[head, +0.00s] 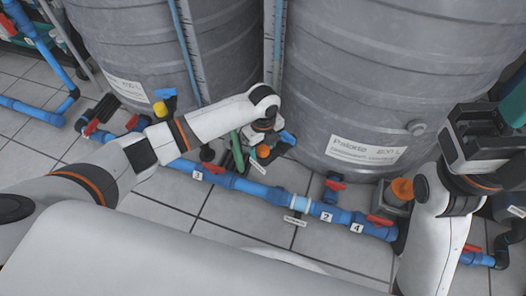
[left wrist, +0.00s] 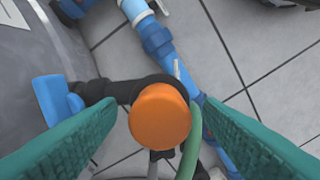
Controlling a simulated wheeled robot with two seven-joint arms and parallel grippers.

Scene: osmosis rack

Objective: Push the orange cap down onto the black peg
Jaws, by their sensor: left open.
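The orange cap (left wrist: 160,116) shows round and from above in the left wrist view, at the end of a black pipe fitting (left wrist: 122,90). In the head view the cap (head: 262,151) is small, below the end of my left arm. My left gripper (left wrist: 161,104) is open, its green fingers on either side of the cap with gaps visible on both sides. I cannot tell the black peg apart; the cap may hide it. My right gripper is partly seen at the right edge of the head view, and its jaw state is unclear.
Two large grey tanks (head: 440,80) stand behind. Blue pipes (head: 240,184) with red-handled valves run across the tiled floor (head: 215,212). In the left wrist view a blue handle (left wrist: 57,98) sits left of the cap and a green hose (left wrist: 190,150) passes beside it.

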